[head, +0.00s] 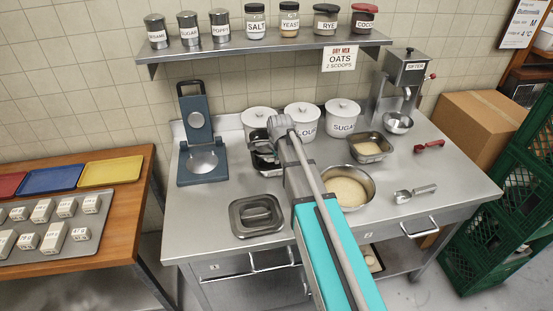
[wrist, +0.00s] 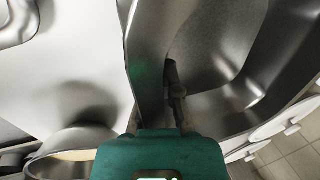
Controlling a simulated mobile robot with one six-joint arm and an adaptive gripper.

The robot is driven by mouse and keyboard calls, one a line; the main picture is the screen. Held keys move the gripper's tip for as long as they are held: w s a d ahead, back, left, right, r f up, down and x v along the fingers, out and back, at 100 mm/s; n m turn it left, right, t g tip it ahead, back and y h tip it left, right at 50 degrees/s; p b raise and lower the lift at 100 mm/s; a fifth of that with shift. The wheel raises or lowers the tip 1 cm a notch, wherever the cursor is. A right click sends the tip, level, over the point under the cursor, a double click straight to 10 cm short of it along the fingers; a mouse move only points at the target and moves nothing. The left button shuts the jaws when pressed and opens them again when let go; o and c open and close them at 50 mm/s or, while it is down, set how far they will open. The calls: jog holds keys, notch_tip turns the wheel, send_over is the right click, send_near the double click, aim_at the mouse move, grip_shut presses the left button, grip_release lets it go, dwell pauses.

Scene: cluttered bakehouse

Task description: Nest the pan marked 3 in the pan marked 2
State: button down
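A deep metal pan (wrist: 225,50) fills the upper right of the wrist view. In the head view it shows as a dark shape (head: 265,162) partly behind my arm, before the white canisters. My gripper (wrist: 168,95) is at its wall, with one dark finger inside against the wall and the other mostly hidden behind it; it looks shut on the wall. Another grey rectangular pan (head: 257,232) sits at the counter's front left. A third rectangular pan (head: 372,157), with something in it, stands right of the canisters. No pan's number is readable.
A round bowl of pale flour (head: 345,187) stands close to the right of my arm. A shelf (head: 265,48) overhangs the back.

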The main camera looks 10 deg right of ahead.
jog(key=shift+f+b, duration=0.85)
jog(key=shift+r, duration=0.1)
jog(key=c, duration=0.7)
grip_release()
jog(key=o, duration=0.3)
jog(key=shift+r+p, duration=4)
jog(key=shift+p, duration=0.1)
